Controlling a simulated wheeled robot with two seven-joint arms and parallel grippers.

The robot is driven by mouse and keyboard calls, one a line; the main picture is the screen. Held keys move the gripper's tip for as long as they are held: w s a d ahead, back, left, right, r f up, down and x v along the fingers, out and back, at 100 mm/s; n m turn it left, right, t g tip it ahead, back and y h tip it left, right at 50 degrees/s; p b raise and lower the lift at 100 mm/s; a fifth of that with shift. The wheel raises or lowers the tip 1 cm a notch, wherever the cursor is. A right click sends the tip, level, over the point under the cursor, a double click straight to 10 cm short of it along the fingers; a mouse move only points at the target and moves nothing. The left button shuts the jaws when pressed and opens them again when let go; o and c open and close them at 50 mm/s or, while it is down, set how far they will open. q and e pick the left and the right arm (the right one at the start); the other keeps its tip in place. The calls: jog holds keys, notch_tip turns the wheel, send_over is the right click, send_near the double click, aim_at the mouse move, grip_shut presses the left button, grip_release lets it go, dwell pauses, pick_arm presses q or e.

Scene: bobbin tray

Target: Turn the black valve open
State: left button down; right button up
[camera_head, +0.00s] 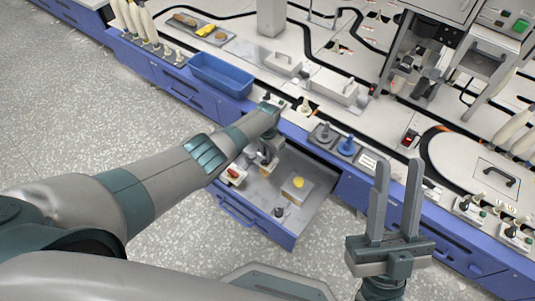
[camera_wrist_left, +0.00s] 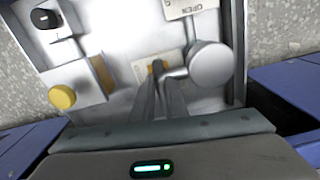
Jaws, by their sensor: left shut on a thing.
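The open drawer (camera_head: 258,213) holds a valve with a round grey knob and bent arm (camera_wrist_left: 210,65), which looks grey rather than black in the left wrist view. My left gripper (camera_wrist_left: 158,72) points down into the drawer, its fingers close together on what looks like the valve's handle. A small yellow piece shows at the fingertips. The exact contact is hard to see. A plate marked OPEN (camera_wrist_left: 187,7) lies beyond the valve. In the head view my left forearm and wrist partly cover the valve. My right gripper (camera_head: 399,170) is open and empty, in front of the bench.
The drawer also holds a yellow knob (camera_head: 298,182) on a block, a small black knob (camera_head: 279,212) and a red item (camera_head: 233,173) on a pale block. A blue bin (camera_head: 220,76) and grey and blue knobs (camera_head: 346,146) stand on the bench above.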

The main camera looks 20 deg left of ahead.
pick_arm(q)
jog(key=shift+n, duration=0.7)
pick_arm(e)
jog(key=shift+a+f, duration=0.25)
jog(key=shift+f, duration=0.15)
jog(key=shift+f+g, duration=0.1)
jog(key=shift+g, duration=0.2)
pick_arm(q)
jog(key=c, duration=1.8)
grip_release()
jog(key=shift+o, duration=0.2)
jog(key=shift+r, duration=0.1)
pick_arm(e)
jog(key=shift+w, duration=0.1)
